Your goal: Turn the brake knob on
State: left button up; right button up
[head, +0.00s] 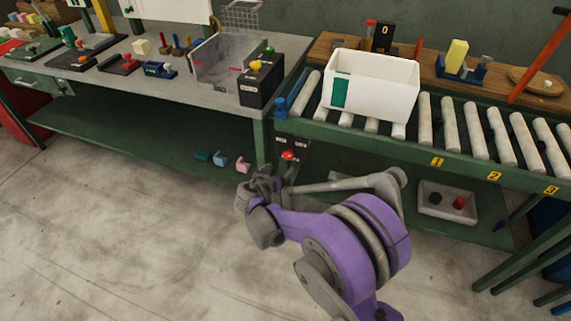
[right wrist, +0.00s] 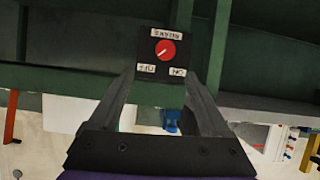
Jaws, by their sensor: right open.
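The brake panel (head: 293,144) is a dark plate hanging below the conveyor's front edge, with a round red knob (head: 288,155). In the right wrist view the panel (right wrist: 185,50) appears upside down, with OFF and ON labels below the knob (right wrist: 166,49) and BRAKE above it. The knob's pale pointer line slants, its lower end toward the OFF label. My right gripper (head: 276,177) is open, just in front of and below the panel. My left gripper is out of view.
The roller conveyor (head: 470,158) above bears a white bin (head: 370,88). A workbench (head: 135,85) with a clear box and small tools stands at left. Small coloured pieces lie on its lower shelf (head: 110,127). A grey tray (head: 447,211) sits below the conveyor. The floor at left is clear.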

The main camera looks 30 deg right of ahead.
aim_at(288, 157)
jog(key=shift+m+t+h, duration=0.3)
jog(key=x, duration=0.4)
jog(key=b+x, duration=0.1)
jog(key=x, duration=0.3)
jog(key=a+f+x, duration=0.1)
jog(key=x, duration=0.4)
jog(key=shift+w+a+f, duration=0.1)
jog(key=shift+w, duration=0.15)
grip_shut()
jog(key=shift+b, duration=0.3)
